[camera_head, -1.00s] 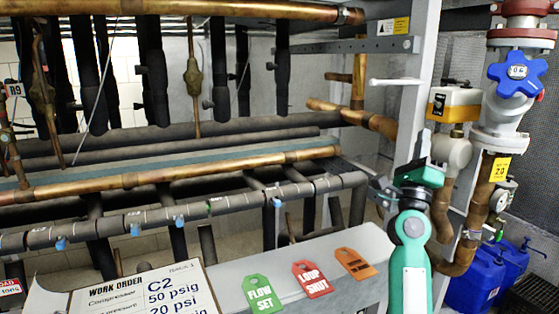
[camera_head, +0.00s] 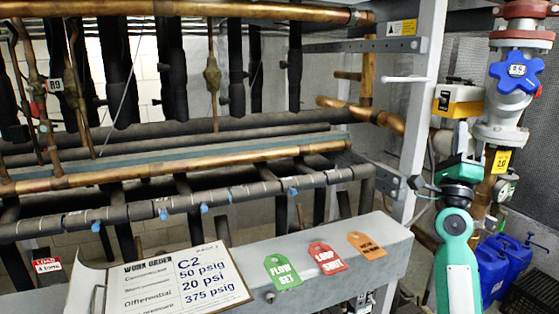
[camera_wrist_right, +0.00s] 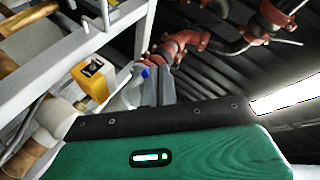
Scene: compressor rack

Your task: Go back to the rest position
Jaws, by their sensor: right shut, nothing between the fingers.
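My right gripper (camera_head: 461,150) is at the right of the head view, on its green and white arm, in front of the copper pipes and below the yellow box. In the right wrist view its grey fingers (camera_wrist_right: 158,86) are together with nothing between them. They point up toward red pipe fittings and the dark ceiling. My left gripper is in neither view.
The copper and black pipe rack (camera_head: 190,165) fills the left and middle. A grey beam (camera_head: 345,250) carries the work order sheet (camera_head: 180,283) and coloured tags (camera_head: 326,258). A blue valve wheel (camera_head: 516,71), yellow box (camera_head: 459,101) and blue jugs (camera_head: 492,266) stand right.

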